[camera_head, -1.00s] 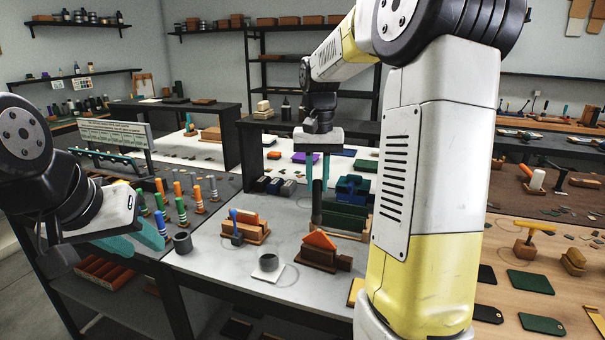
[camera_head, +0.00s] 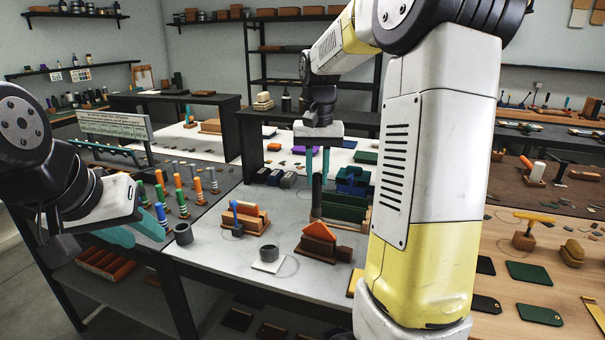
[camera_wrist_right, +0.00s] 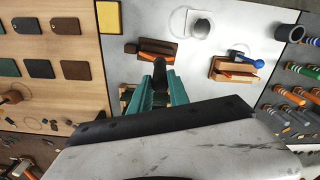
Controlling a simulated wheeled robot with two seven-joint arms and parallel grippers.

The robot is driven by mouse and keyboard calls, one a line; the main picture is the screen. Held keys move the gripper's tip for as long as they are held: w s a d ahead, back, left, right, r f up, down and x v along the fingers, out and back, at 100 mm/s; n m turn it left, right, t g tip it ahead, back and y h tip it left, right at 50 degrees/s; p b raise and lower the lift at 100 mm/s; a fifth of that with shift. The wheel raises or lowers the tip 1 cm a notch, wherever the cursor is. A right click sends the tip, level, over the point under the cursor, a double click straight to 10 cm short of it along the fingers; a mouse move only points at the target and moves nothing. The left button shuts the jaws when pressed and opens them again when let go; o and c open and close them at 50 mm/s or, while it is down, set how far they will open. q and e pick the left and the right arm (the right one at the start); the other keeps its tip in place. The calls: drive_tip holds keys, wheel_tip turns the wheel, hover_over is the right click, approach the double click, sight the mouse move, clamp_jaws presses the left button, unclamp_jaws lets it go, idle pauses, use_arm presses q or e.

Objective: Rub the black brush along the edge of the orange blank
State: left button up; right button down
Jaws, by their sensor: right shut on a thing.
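The orange blank (camera_head: 319,231) stands tilted in a brown wooden holder (camera_head: 312,250) at the front of the grey table. In the right wrist view its orange edge (camera_wrist_right: 156,56) shows just beyond my fingers. My right gripper (camera_head: 317,165) points down behind the blank, shut on the dark upright black brush (camera_head: 316,195). The brush also shows between the teal fingers in the right wrist view (camera_wrist_right: 160,75). It looks apart from the blank; its lower tip is hard to make out. My left gripper (camera_head: 130,236) hangs at the left, its teal fingers apart and empty.
A grey cup (camera_head: 268,253) on a white pad, a wooden block holder with a blue-handled tool (camera_head: 236,212), and a grey cylinder (camera_head: 183,234) stand left of the blank. Green and blue blocks (camera_head: 345,208) stand close behind. Bare table lies at the front.

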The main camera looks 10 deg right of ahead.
drive_tip(key=shift+f, duration=0.5)
drive_tip(key=shift+d, duration=0.1)
drive_tip(key=shift+s+d, duration=0.6)
idle(0.6)
drive_tip(key=shift+a, duration=0.1)
drive_tip(key=shift+w+a, duration=0.55)
drive_tip(key=shift+a, duration=0.05)
